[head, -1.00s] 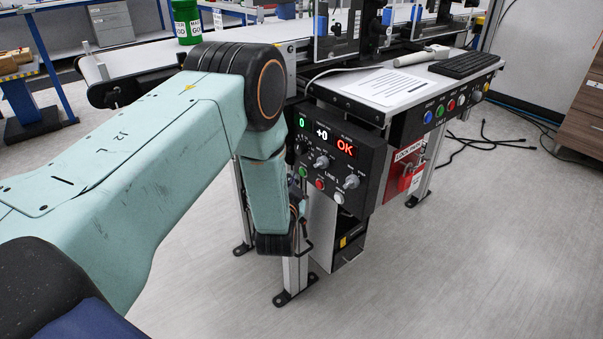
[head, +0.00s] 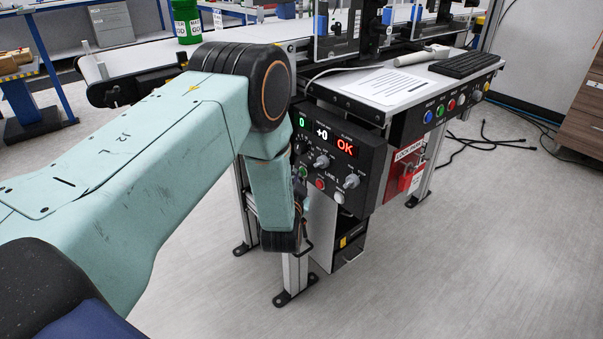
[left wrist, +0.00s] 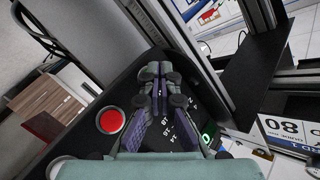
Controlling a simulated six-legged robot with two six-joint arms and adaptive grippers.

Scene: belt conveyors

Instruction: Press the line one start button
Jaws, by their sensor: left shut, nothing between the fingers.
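The line 1 panel (head: 330,160) is a black box under the conveyor's end, with lit displays reading 0, +0 and OK. Its lower row has a green button (head: 303,172), a red button (head: 320,184) and a white button (head: 339,197). In the head view my left gripper is mostly hidden by my own wrist, close to the panel's left end. In the left wrist view the left gripper (left wrist: 158,80) is shut and empty in front of the panel, beside the red button (left wrist: 110,121). The green button is hidden there; contact cannot be told. My right gripper is out of view.
A second panel (head: 455,103) with several coloured buttons is to the right, under a shelf with a keyboard (head: 468,64) and a paper sheet (head: 388,86). A red lockout box (head: 407,172) hangs between the panels. The floor in front is clear.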

